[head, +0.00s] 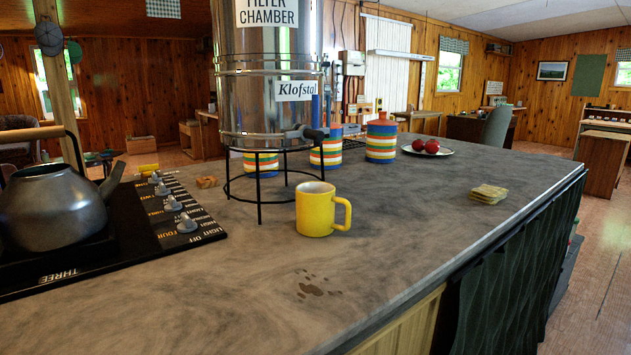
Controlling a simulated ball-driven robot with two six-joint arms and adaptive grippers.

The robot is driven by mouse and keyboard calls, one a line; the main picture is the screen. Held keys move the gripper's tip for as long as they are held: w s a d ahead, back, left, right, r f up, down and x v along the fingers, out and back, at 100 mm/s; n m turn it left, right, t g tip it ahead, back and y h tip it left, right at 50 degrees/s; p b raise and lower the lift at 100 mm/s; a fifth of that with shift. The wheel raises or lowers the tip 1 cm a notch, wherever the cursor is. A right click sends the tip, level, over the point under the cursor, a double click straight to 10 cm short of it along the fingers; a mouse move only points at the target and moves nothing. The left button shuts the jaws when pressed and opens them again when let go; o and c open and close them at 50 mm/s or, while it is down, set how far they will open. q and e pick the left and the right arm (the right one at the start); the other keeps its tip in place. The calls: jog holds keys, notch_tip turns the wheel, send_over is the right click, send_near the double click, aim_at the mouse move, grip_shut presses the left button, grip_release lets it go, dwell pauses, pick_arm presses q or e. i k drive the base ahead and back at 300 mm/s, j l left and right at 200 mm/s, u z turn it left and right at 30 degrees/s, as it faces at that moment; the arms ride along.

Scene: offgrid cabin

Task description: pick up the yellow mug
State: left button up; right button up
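The yellow mug (315,210) stands upright on the grey countertop (400,230), near the middle of the head view. Its handle points to the right, and its pale inside shows at the top. It stands just in front and to the right of the black wire stand under the metal water filter. Neither of my grippers shows in the head view.
The metal water filter (265,90) on its wire stand (260,203) rises behind the mug. A stove (140,240) with a kettle (48,208) is at left. Striped canisters (381,142), a plate of red fruit (428,148) and stacked coasters (488,194) are farther back. Counter right of the mug is clear.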

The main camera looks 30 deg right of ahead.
aim_at(314, 201)
jog(key=l+u, duration=0.3)
jog(key=k+l+u, duration=0.1)
jog(key=l+u, duration=0.15)
jog(key=l, duration=0.15)
jog(key=k+l+u, duration=0.15)
jog(key=l+u, duration=0.15)
jog(key=k+l+u, duration=0.1)
jog(key=l+u, duration=0.15)
jog(key=l, duration=0.1)
